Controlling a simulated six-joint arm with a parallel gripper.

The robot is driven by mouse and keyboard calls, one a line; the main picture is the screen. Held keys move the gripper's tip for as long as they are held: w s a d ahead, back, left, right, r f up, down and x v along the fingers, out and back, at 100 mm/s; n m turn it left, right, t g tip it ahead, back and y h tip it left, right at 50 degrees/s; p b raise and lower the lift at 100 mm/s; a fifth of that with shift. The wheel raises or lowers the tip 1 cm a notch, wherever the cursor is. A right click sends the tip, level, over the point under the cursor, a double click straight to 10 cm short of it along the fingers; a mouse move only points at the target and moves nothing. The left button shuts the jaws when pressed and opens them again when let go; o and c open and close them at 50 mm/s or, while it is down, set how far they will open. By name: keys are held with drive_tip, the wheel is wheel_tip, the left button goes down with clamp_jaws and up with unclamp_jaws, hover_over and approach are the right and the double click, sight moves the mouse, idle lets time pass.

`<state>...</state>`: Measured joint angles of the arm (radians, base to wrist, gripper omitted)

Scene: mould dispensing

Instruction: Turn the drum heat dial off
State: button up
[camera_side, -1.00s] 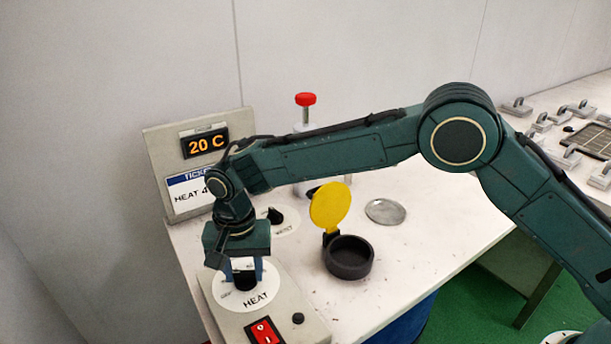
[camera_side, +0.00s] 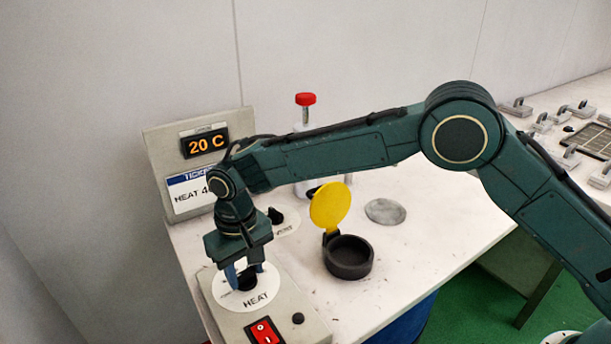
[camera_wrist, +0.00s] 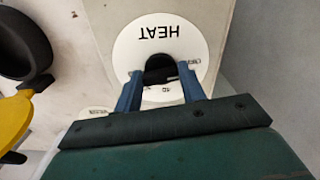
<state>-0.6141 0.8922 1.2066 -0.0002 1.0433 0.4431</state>
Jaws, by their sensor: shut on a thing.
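The heat dial is a black knob (camera_side: 247,281) on a white disc marked HEAT (camera_side: 262,300), on a grey control box (camera_side: 292,304) at the lower left of the side view. My gripper (camera_side: 245,281) points down with its blue fingers shut on the knob. In the wrist view the black knob (camera_wrist: 160,68) sits between the two blue fingers, and the word HEAT reads upside down. The fingers hide part of the knob and some scale marks. The display (camera_side: 205,143) behind reads 20 C.
A red rocker switch (camera_side: 264,331) and a small black button (camera_side: 298,319) are on the box. A second dial (camera_side: 276,216) stands behind my gripper. A black pot (camera_side: 349,258) with a raised yellow lid (camera_side: 330,206) stands to the right. A grey disc (camera_side: 385,211) lies beyond it.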

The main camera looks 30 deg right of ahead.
sight(246, 273)
idle(0.4)
drive_tip(key=o, duration=1)
wheel_tip(246, 273, up, 14)
idle(0.5)
